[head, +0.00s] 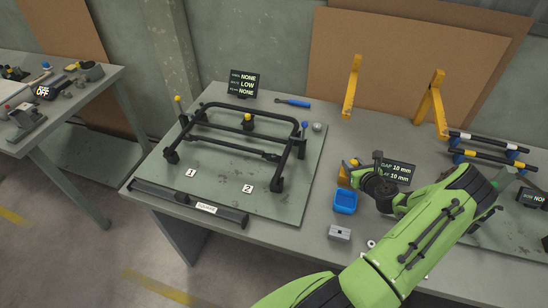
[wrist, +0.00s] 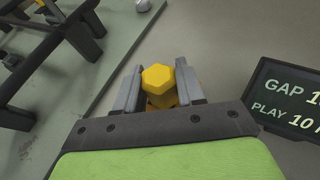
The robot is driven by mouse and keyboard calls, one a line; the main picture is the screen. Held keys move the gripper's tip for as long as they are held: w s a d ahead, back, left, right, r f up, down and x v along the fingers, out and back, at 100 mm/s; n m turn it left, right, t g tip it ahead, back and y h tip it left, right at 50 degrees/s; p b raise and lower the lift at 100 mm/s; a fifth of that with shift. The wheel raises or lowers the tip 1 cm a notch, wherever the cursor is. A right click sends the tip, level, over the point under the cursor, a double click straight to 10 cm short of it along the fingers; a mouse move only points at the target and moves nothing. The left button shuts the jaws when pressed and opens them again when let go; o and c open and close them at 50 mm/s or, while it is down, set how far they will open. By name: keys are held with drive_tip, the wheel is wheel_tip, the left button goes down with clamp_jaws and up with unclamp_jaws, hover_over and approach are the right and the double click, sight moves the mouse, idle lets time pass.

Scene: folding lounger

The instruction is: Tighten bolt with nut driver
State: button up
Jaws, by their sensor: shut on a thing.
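My gripper (wrist: 158,88) is shut on a yellow hex-headed piece (wrist: 158,80), which shows between its two grey fingers. I cannot tell whether this piece is a bolt. In the head view a bit of yellow (head: 343,176) shows beside my gripper, above the bench. A blue-handled tool with a thin shaft (head: 293,102), possibly the nut driver, lies at the back of the bench. The black tubular lounger frame (head: 235,145) stands on a green-grey board, with yellow-topped and blue-topped pieces at its joints. The lower end of the held piece is hidden.
A blue tray (head: 345,201) and a grey block (head: 340,233) are on the bench near my gripper. A dark display (head: 398,171) reads gap and play. Another display (head: 244,84) stands behind the frame. Yellow brackets (head: 352,85) stand at the back. A black rail (head: 190,203) lies in front.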

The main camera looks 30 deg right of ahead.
wheel_tip(320, 180, up, 5)
drive_tip(key=p, duration=0.4)
drive_tip(key=shift+r+p, duration=0.15)
drive_tip(key=shift+p, duration=0.15)
